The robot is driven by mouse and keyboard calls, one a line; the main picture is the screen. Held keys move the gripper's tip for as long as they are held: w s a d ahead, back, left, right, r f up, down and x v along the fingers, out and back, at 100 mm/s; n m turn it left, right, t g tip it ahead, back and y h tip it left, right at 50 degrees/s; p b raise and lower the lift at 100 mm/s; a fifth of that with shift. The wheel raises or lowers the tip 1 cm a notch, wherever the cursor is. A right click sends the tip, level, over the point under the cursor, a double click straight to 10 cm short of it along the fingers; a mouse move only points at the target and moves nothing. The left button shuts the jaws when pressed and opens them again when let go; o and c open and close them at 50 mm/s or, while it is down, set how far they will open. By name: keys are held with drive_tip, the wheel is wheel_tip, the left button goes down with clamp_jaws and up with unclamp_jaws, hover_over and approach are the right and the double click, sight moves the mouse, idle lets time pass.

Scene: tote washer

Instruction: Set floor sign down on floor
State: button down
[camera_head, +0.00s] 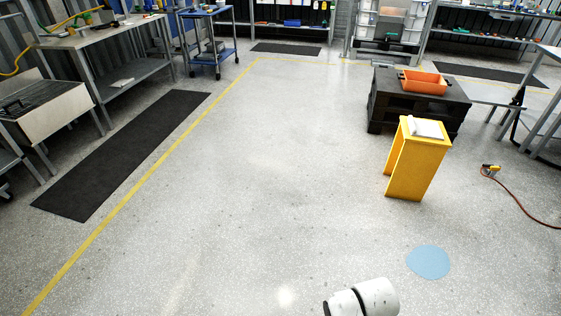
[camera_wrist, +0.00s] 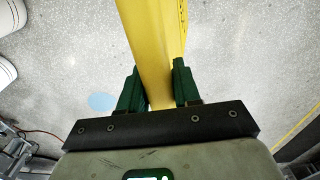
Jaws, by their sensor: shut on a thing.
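The yellow floor sign (camera_wrist: 148,40) shows in the wrist view as a long yellow panel that runs out of the top of the picture. My gripper (camera_wrist: 158,72) is shut on it, with one green finger on each side. The sign is not seen in the head view, and its far end is outside the wrist view. The pale speckled floor (camera_head: 260,190) lies open in the head view. It also shows behind the sign in the wrist view (camera_wrist: 240,70). I cannot tell whether the sign touches the floor.
A flat blue disc (camera_head: 428,262) lies on the floor at lower right. A yellow stand (camera_head: 424,165) with white paper is beyond it, near a black pallet stack (camera_head: 380,112) bearing an orange tote (camera_head: 424,82). A red cable (camera_head: 522,207) lies at right; a dark mat (camera_head: 130,150) at left.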

drive_tip(key=w+r+n, duration=0.2)
drive_tip(key=w+r, duration=0.2)
drive_tip(key=r, duration=0.3)
drive_tip(key=shift+a+r, duration=0.25)
drive_tip(key=shift+r, duration=0.15)
drive_tip(key=shift+w+r, duration=0.1)
drive_tip(key=shift+r, duration=0.05)
